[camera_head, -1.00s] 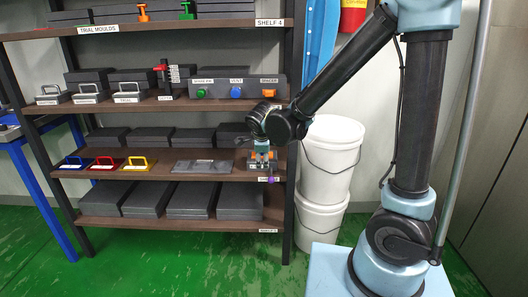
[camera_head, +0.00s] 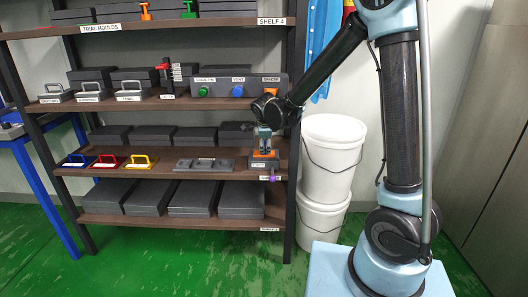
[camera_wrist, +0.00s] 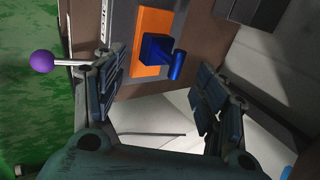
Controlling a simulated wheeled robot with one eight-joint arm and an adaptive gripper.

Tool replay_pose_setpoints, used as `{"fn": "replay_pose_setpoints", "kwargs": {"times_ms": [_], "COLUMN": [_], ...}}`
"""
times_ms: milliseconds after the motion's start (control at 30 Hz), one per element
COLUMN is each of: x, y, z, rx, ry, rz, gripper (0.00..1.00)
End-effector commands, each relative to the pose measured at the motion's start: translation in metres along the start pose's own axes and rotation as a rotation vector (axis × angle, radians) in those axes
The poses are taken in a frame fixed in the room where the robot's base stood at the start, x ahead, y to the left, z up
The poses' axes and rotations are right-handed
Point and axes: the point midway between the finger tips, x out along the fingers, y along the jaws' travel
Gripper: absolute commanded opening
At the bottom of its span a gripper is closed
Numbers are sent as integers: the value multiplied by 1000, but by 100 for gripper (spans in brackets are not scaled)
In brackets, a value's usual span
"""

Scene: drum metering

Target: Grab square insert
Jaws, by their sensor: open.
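No piece in view is clearly marked as the square insert. A square-sided dark blue block (camera_wrist: 155,48) with a round blue stub stands on an orange plate (camera_wrist: 119,69) in the wrist view. The orange plate also shows in the head view (camera_head: 264,154), on a grey fixture at the right end of a middle shelf. My gripper (camera_wrist: 165,88) is open and empty, its fingers spread either side of the space in front of the block. In the head view my gripper (camera_head: 265,143) points down just above the plate. Contact with the block is not visible.
A metal rod with a purple knob (camera_wrist: 42,61) sticks out near the left finger. A grey plate (camera_head: 205,165) and a yellow-handled piece (camera_head: 139,161) lie farther left on that shelf. The rack's dark upright (camera_head: 291,190) and white buckets (camera_head: 332,155) stand at the right.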

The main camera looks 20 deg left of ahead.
Motion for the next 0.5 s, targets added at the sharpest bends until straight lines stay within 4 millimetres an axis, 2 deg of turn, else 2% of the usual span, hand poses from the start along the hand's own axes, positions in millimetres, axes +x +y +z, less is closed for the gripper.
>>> {"fn": "replay_pose_setpoints", "kwargs": {"times_ms": [233, 500], "x": [29, 42], "y": [-1, 0], "z": [0, 0], "rx": [1, 0], "ry": [0, 0], "rz": [0, -1], "gripper": [66, 66]}}
